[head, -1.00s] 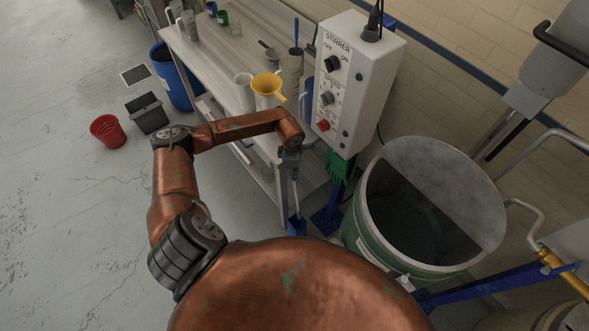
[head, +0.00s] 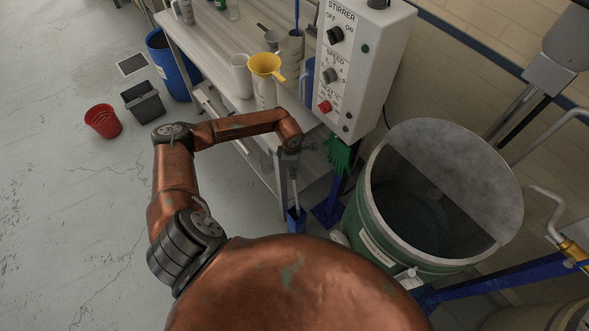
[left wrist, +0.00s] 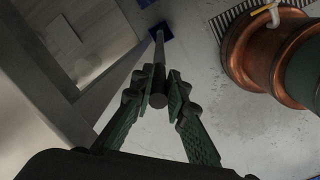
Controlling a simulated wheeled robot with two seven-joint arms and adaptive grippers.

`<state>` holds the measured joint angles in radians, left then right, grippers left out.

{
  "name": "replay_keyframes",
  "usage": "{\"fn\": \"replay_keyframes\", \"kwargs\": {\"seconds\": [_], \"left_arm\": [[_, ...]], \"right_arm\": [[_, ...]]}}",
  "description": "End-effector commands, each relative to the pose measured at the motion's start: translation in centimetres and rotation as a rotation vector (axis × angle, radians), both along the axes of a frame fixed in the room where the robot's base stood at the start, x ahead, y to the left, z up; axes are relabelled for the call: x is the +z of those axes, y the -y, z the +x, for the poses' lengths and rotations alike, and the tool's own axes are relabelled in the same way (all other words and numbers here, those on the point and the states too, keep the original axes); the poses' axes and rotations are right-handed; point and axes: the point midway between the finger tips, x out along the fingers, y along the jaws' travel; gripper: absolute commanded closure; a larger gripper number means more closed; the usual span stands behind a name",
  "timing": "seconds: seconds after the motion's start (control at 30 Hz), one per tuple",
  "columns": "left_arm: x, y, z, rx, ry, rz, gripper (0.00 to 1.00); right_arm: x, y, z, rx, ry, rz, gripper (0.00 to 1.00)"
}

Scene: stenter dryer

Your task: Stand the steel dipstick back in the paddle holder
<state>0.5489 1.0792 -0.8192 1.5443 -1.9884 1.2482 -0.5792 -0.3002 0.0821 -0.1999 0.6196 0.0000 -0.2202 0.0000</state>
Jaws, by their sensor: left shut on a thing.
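My left gripper (head: 289,153) is shut on the steel dipstick (head: 294,192), a thin grey rod that hangs nearly upright below it. In the left wrist view the fingers (left wrist: 160,92) close around the dipstick's near end, and the rod (left wrist: 159,55) runs away from me toward a blue square shape (left wrist: 160,31). That fits the small blue holder (head: 297,222) low beside the bench leg. The rod's lower end overlaps the holder's top in both views; I cannot tell how far it is inside. My right gripper is not in view.
The bench (head: 205,60) carries a yellow funnel (head: 266,66) and several vessels. The stirrer control box (head: 365,60), a green glove (head: 340,155) and a green drum (head: 375,225) stand to the right. A red bucket (head: 103,121) is on the open floor at left.

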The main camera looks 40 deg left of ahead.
Motion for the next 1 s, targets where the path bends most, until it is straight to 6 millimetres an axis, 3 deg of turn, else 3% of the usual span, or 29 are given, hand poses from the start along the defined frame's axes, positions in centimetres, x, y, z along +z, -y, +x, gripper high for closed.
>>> {"fn": "replay_keyframes", "kwargs": {"seconds": [1.0], "left_arm": [[-10.1, 0.0, 0.0, 0.0, 0.0, 0.0, 1.0]], "right_arm": [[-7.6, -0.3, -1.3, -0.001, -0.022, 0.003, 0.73]]}}
